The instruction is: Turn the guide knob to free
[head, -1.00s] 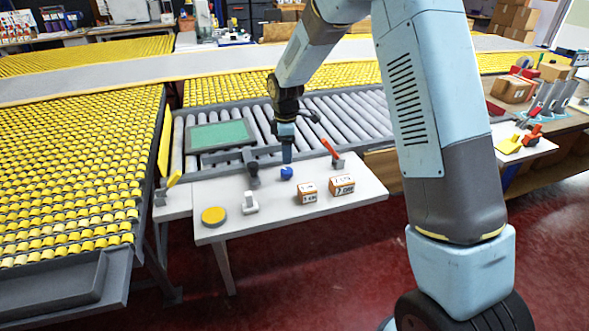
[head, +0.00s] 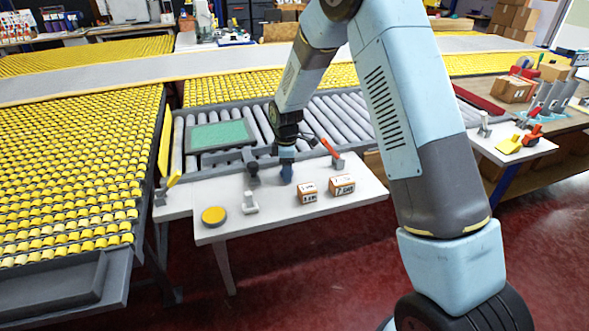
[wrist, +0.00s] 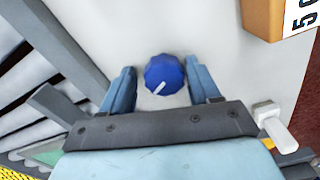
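The blue guide knob (wrist: 165,74) stands on the pale bench top, with a white pointer line on its top. In the wrist view the line slants towards the lower left. My gripper (wrist: 163,80) is open, with one blue finger on each side of the knob and a visible gap on both sides. In the head view my gripper (head: 287,176) is low over the bench and hides the knob. I cannot tell from these views how far down the knob the fingertips reach.
The bench (head: 275,216) also carries a yellow round button (head: 214,215), a white switch (head: 250,202), a red-handled lever (head: 331,152) and two small labelled boxes (head: 308,190) (head: 342,184). A dark post (head: 253,174) stands close left of my gripper. Rollers (head: 345,117) lie behind.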

